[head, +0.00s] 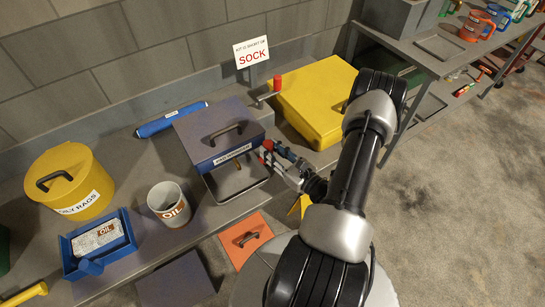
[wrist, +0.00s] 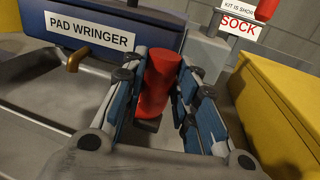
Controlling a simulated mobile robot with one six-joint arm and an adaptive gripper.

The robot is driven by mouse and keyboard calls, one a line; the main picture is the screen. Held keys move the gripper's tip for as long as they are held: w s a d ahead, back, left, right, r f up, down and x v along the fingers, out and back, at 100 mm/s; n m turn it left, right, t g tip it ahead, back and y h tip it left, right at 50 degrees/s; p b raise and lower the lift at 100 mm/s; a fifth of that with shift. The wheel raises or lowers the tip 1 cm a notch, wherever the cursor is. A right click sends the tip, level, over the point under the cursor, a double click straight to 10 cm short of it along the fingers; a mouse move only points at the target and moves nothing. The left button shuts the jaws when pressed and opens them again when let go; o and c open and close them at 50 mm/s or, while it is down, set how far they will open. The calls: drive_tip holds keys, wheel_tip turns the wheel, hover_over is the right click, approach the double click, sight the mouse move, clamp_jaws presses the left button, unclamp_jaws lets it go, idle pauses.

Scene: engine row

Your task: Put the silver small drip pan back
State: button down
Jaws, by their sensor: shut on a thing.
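A shallow silver pan (head: 228,193) sits at the front of the blue-grey pad wringer (head: 215,128), partly below it. The pan also shows at the left of the wrist view (wrist: 40,112), under a brass spout. My gripper (head: 268,152) is just right of the pan and wringer front. Its blue-padded fingers (wrist: 160,95) are shut on a red cylinder (wrist: 162,80), which stands roughly upright between them. The cylinder's lower end is partly hidden, and I cannot tell what it is attached to.
A yellow case (head: 315,100) stands close on the right, with a red-knobbed crank (head: 277,84) behind. An oil cup (head: 170,204), yellow rag bin (head: 72,182) and blue tray (head: 98,245) are left. An orange panel (head: 246,239) lies in front. Open floor is right.

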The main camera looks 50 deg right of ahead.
drive_tip(key=shift+f+b, duration=0.35)
drive_tip(key=shift+f, duration=0.85)
drive_tip(key=shift+f, duration=0.2)
drive_tip(key=c, duration=1.2)
unclamp_jaws()
drive_tip(key=shift+c, duration=0.2)
drive_tip(key=shift+r, duration=0.25)
drive_tip(key=s+p, duration=0.1)
drive_tip(key=s, duration=1.1)
drive_tip(key=shift+a+p, duration=0.2)
drive_tip(key=shift+p, duration=0.1)
drive_tip(key=shift+f, duration=0.1)
